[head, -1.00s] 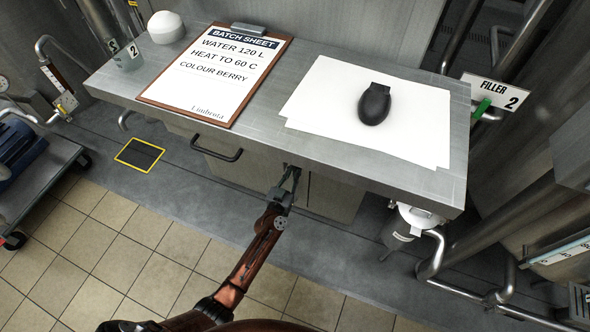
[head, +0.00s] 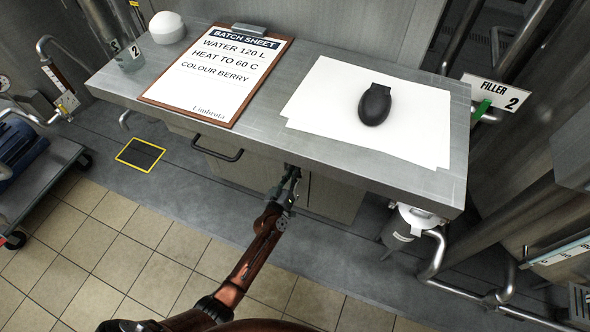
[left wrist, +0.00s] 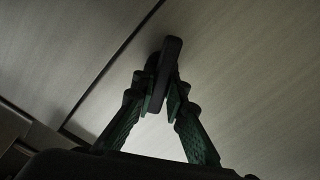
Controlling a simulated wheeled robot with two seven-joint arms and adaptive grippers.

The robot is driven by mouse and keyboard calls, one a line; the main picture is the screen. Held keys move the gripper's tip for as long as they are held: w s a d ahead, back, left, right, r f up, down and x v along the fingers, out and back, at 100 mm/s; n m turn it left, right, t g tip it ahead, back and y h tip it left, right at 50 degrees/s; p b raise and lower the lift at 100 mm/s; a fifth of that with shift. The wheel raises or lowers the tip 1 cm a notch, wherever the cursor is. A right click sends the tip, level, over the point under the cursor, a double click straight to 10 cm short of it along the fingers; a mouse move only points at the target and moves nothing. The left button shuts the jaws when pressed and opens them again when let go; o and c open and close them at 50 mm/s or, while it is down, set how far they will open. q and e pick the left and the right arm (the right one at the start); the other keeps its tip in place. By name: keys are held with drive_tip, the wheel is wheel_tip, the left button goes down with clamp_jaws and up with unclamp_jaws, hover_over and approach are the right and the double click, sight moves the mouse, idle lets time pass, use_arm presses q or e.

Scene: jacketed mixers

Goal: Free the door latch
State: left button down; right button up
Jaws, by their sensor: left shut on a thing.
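The door latch, a dark narrow bar (left wrist: 168,62), shows in the left wrist view against the pale cabinet door (left wrist: 240,70), beside a dark door seam. My left gripper (left wrist: 165,95) is shut on this bar, with one green-black finger on each side. In the head view my left gripper (head: 290,178) is at the cabinet front (head: 335,197), just under the worktop edge. There the latch is mostly hidden by the fingers and the worktop. My right gripper is in neither view.
The steel worktop (head: 285,142) overhangs the cabinet. It carries a clipboard (head: 190,107), white sheets (head: 320,100) with a dark rounded object (head: 375,104), a beaker (head: 128,60) and a white dome (head: 166,27). A drawer handle (head: 217,150) juts out left of my gripper. Pipes stand at the right.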

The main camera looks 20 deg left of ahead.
use_arm(q)
drive_tip(key=n, duration=0.3)
drive_tip(key=shift+a+f+n, duration=0.1)
drive_tip(key=shift+f+n, duration=0.05)
drive_tip(key=shift+n, duration=0.25)
drive_tip(key=n, duration=0.3)
drive_tip(key=shift+a+f+n+b, duration=0.1)
drive_tip(key=shift+f+n+b, duration=0.05)
drive_tip(key=shift+n+b, duration=0.15)
drive_tip(key=n, duration=0.3)
drive_tip(key=shift+f+n, duration=0.15)
drive_tip(key=shift+n, duration=0.15)
drive_tip(key=shift+n+b, duration=0.3)
drive_tip(key=shift+n, duration=0.3)
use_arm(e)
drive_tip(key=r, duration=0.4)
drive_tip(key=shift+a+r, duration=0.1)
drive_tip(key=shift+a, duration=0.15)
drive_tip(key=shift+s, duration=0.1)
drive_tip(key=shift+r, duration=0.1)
use_arm(q)
drive_tip(key=c, duration=2.3)
unclamp_jaws()
drive_tip(key=o, duration=0.4)
drive_tip(key=shift+c, duration=0.2)
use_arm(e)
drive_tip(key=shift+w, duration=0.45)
